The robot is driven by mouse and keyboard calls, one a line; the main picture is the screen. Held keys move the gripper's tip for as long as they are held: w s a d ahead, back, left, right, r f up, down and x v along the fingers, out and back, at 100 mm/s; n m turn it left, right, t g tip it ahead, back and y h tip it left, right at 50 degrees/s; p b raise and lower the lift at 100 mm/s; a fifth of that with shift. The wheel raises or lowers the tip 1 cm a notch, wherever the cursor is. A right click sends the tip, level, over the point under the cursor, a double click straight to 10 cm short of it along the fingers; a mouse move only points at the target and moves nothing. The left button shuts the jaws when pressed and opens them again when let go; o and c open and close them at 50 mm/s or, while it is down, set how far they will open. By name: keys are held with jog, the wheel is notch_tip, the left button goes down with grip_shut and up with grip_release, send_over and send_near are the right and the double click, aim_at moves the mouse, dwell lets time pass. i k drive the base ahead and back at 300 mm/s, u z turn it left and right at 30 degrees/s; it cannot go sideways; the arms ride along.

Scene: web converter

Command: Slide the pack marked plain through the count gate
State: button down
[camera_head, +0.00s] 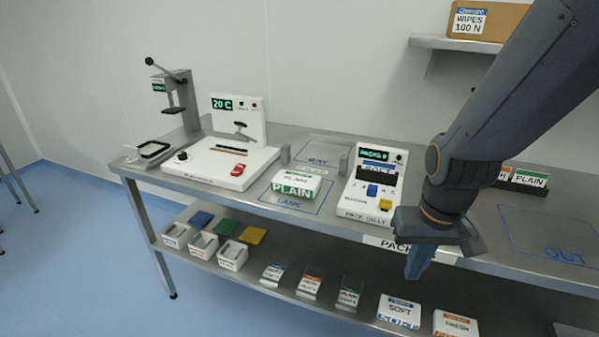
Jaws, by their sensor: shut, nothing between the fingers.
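The pack marked plain (291,188), white with a green PLAIN label, lies flat in the blue outline marked LANE on the steel table. A white counter box (372,185) with a green display reading PACKS 0 stands right of the lane. My gripper (418,268) is shut and empty, pointing down at the table's front edge, right of the pack and apart from it.
A white sealer-like unit (215,165) showing 20 C stands left of the lane. A dark holder (522,180) with a PLAIN card is behind my arm, near an empty OUT outline (550,235). The lower shelf holds bins (233,255) and packs, including SOFT (399,312).

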aim_at(297, 183)
jog(key=z, duration=0.05)
jog(key=k, duration=0.6)
jog(key=u, duration=0.65)
jog(key=i, duration=1.55)
jog(key=z, duration=0.55)
